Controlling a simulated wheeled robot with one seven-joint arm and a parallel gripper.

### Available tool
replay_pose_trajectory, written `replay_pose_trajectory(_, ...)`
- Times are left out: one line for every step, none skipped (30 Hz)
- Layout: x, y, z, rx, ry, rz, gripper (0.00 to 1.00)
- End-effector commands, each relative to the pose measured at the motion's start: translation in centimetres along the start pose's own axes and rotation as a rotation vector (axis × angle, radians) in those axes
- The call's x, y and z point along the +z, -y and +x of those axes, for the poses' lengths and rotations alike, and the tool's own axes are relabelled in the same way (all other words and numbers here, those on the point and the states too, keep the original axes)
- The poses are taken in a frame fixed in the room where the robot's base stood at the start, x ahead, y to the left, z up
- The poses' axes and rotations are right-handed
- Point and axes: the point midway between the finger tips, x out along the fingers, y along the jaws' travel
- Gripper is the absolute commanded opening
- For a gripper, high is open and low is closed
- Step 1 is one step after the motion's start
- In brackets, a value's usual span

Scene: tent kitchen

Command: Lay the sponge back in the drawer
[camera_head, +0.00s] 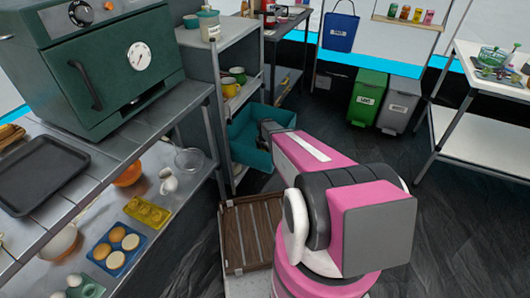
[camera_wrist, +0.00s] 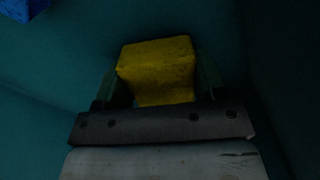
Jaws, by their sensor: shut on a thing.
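The sponge (camera_wrist: 158,68) is a yellow block in the wrist view, held between the two fingers of my gripper (camera_wrist: 158,85). The drawer (camera_head: 248,154) is a teal open box low in the shelf unit in the head view. My arm reaches to it and my gripper is at or inside it. The teal inner walls of the drawer (camera_wrist: 60,70) surround the sponge in the wrist view. The sponge is hidden in the head view. I cannot tell whether the sponge touches the drawer floor.
A blue object (camera_wrist: 22,8) shows at the top left of the wrist view. A counter with a green oven (camera_head: 100,65) is on the left.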

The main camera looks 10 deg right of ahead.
Motion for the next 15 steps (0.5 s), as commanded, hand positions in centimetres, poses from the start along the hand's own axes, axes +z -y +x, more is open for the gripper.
replay_pose_trajectory(0.04,-0.06,0.51,0.000,0.000,0.000,0.39)
replay_pose_trajectory(0.03,-0.04,0.61,0.000,0.000,0.000,0.39)
replay_pose_trajectory(0.01,-0.01,0.63,0.001,0.000,0.000,0.39)
replay_pose_trajectory(0.00,0.00,0.59,0.001,0.000,0.000,0.39)
replay_pose_trajectory(0.00,0.01,0.57,0.001,0.001,0.000,0.39)
replay_pose_trajectory(-0.01,0.01,0.55,0.001,0.000,0.000,0.39)
replay_pose_trajectory(-0.01,0.01,0.54,0.001,0.000,0.000,0.39)
replay_pose_trajectory(-0.01,0.01,0.55,0.001,0.000,0.000,0.39)
replay_pose_trajectory(0.00,0.01,0.58,0.000,0.000,0.000,0.39)
replay_pose_trajectory(0.00,0.00,0.65,0.000,0.000,0.000,0.39)
replay_pose_trajectory(0.00,0.00,0.73,0.000,0.000,0.000,0.39)
replay_pose_trajectory(0.00,0.00,0.85,0.000,0.000,0.000,0.39)
replay_pose_trajectory(-0.01,0.01,0.88,0.000,0.000,0.000,0.68)
replay_pose_trajectory(-0.01,0.01,0.85,0.000,0.000,0.000,0.78)
replay_pose_trajectory(-0.01,0.01,0.83,0.000,0.000,0.000,0.90)
